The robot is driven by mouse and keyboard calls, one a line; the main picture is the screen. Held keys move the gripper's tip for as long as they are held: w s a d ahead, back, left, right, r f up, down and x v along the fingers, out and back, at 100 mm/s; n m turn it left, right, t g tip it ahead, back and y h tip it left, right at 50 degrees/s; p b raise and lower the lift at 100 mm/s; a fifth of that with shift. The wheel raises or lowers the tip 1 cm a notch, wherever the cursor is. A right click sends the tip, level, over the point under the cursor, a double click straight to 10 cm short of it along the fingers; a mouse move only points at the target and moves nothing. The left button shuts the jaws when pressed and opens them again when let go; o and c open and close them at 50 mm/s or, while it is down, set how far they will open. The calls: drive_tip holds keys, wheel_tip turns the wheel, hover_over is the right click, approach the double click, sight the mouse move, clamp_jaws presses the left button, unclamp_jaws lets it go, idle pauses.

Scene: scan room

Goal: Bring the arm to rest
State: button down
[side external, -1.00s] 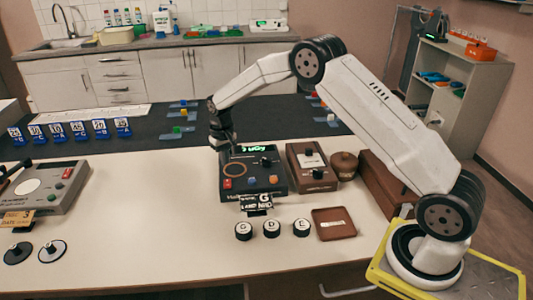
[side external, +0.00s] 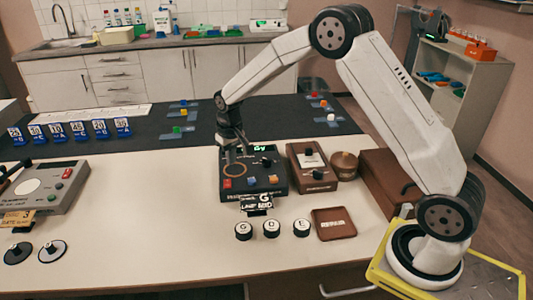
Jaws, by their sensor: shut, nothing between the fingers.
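My gripper (side external: 237,147) points down above the back left part of a dark control box (side external: 266,193). It is shut and holds nothing. The box has a green lit display, an orange ring, a dark knob and coloured buttons on its top. The fingertips look just above the box near the ring; I cannot tell whether they touch it. My arm rises from its base at the right, bends at a high elbow and comes down to the left.
A brown box with a knob (side external: 312,167) and a round brown pot (side external: 344,164) stand right of the control box. Three black round pieces (side external: 272,229) and a brown tray (side external: 333,224) lie in front. Numbered blue stands (side external: 78,132) line the dark mat. A grey device (side external: 50,187) stands left.

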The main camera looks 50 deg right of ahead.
drive_tip(key=s+a+r+n+t, duration=0.1)
drive_tip(key=s+a, duration=0.1)
drive_tip(key=s, duration=1)
drive_tip(key=s+a+r+n+t, duration=0.1)
drive_tip(key=s+a+r, duration=0.1)
drive_tip(key=s, duration=0.9)
drive_tip(key=shift+s+a, duration=0.25)
drive_tip(key=shift+s, duration=0.15)
